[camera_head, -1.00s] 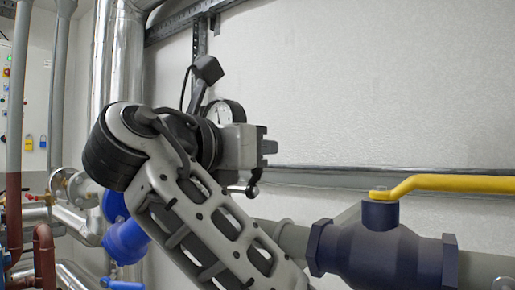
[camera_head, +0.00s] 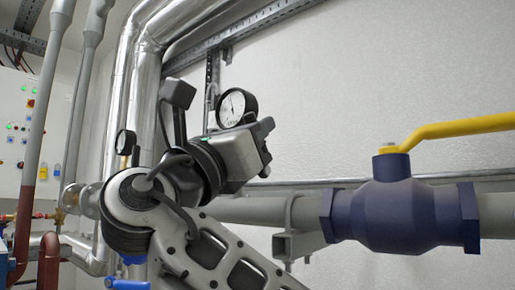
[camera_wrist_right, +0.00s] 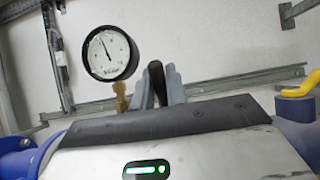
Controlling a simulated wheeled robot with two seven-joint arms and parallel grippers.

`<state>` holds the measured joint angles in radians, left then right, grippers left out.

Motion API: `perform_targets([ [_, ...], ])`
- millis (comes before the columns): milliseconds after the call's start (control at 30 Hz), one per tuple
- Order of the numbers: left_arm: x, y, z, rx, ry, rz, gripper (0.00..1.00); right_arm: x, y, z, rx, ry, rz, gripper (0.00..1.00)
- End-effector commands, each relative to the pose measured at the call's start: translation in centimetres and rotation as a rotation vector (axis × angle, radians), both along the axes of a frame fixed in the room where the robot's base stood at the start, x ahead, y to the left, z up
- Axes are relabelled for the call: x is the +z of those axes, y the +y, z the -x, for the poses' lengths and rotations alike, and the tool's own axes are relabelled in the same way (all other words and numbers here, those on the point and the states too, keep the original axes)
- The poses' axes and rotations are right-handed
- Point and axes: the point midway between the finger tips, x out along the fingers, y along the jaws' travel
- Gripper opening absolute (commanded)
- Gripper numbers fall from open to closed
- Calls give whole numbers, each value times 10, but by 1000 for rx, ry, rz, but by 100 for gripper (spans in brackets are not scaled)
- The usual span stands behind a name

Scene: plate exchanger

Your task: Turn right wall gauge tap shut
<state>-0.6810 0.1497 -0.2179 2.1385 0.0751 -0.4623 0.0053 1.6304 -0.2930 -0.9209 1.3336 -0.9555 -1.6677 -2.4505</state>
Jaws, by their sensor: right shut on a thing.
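The right wall gauge (camera_head: 237,106) has a round white dial in a black case. In the right wrist view the gauge (camera_wrist_right: 110,54) stands left of the fingers, on a brass stem (camera_wrist_right: 122,97). My right gripper (camera_head: 265,143) is just below and right of the gauge in the head view, tilted. In the wrist view its grey fingers (camera_wrist_right: 158,84) are close together around a dark, upright piece, which looks like the tap handle (camera_wrist_right: 155,78). The gripper and arm hide most of the tap in the head view. My left gripper is not in view.
A dark blue valve (camera_head: 400,215) with a yellow lever (camera_head: 460,128) sits on the grey pipe to the right. A second gauge (camera_head: 125,143) and silver pipes (camera_head: 140,75) are at the left. A control panel (camera_head: 22,125) is far left. The wall at right is bare.

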Motion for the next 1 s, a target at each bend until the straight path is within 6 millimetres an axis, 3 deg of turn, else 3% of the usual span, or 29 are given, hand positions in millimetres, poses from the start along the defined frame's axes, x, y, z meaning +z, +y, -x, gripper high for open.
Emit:
perform_targets([
  [567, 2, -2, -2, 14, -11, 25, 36, 0, 1, 2, -1, -33, 24, 0],
  [600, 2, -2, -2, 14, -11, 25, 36, 0, 1, 2, -1, -33, 23, 23],
  [667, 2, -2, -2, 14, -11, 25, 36, 0, 1, 2, -1, -33, 23, 36],
  [1000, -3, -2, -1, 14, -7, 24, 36, -4, 3, 2, 1, -31, 22, 36],
])
